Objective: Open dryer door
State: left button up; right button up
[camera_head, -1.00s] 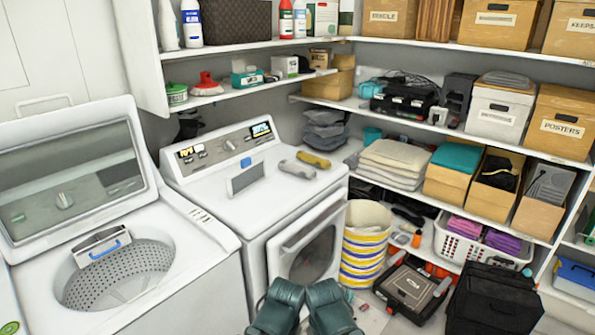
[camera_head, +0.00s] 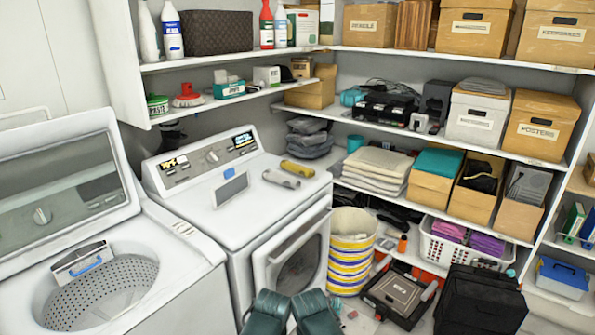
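The white dryer (camera_head: 235,218) stands left of centre in the head view, beside the open-lidded washer. Its door (camera_head: 262,283) is on the front face, with a grey round-cornered window (camera_head: 299,264). The control panel (camera_head: 208,157) with two lit displays is at the back of the dryer top.
A striped basket (camera_head: 350,262) is close on the dryer's right. A black case (camera_head: 396,295) and dark crates (camera_head: 483,300) crowd the floor. The washer (camera_head: 165,290) is on the left.

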aim_at(293, 262)
jog(key=u, duration=0.2)
jog(key=i+l+u, duration=0.2)
jog(key=u, duration=0.15)
jog(key=i+l+u, duration=0.1)
jog(key=l+u, duration=0.2)
jog(key=i+l, duration=0.15)
jog(key=l, duration=0.2)
jog(key=i+l+u, duration=0.15)
jog(key=l, duration=0.25)
jog(key=i+l, duration=0.1)
jog(key=l, duration=0.25)
jog(key=i+l+u, duration=0.15)
jog(key=l, duration=0.65)
jog(key=i+l, duration=0.15)
jog(key=l, duration=0.2)
jog(key=i+l, duration=0.2)
jog(key=l, duration=0.15)
jog(key=i+l+u, duration=0.1)
jog(key=l, duration=0.25)
jog(key=i, duration=0.35)
jog(key=k+j, duration=0.25)
jog(key=j, duration=0.15)
